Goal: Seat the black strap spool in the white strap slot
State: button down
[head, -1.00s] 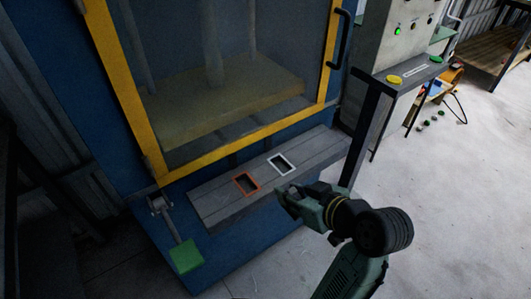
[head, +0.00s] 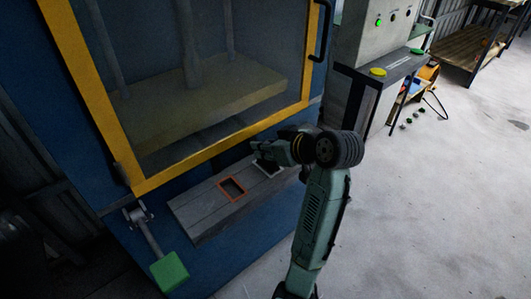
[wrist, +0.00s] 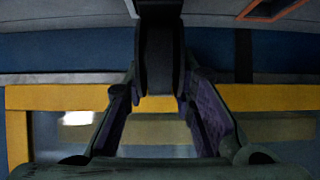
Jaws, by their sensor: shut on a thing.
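The white strap slot (head: 268,172) is a white-rimmed opening in the grey ledge (head: 200,211) below the machine window. My gripper (head: 257,149) is above its far side and partly hides it in the head view. In the wrist view my gripper (wrist: 158,88) is shut on the black strap spool (wrist: 158,55), which stands out past the fingers. The spool cannot be made out in the head view.
An orange-rimmed slot (head: 233,188) lies left of the white one; its rim shows in the wrist view (wrist: 270,10). The yellow window frame (head: 200,164) stands close behind my gripper. A green pedal (head: 169,271) is at lower left. A stand with a yellow button (head: 378,72) is right.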

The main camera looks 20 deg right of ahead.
jog(key=shift+w+d+f, duration=0.1)
jog(key=shift+w+d, duration=0.05)
jog(key=shift+w, duration=0.6)
jog(key=shift+s+f, duration=0.15)
jog(key=shift+f, duration=1.8)
jog(key=c, duration=1.5)
grip_release()
jog(key=shift+f, duration=0.1)
jog(key=shift+c, duration=0.2)
jog(key=shift+o, duration=1)
jog(key=shift+r+p, duration=0.2)
jog(key=shift+p, duration=0.1)
jog(key=shift+r, duration=0.1)
jog(key=shift+d+r, duration=0.1)
jog(key=v, duration=1.1)
jog(key=shift+s+r, duration=0.2)
jog(key=shift+s, duration=0.1)
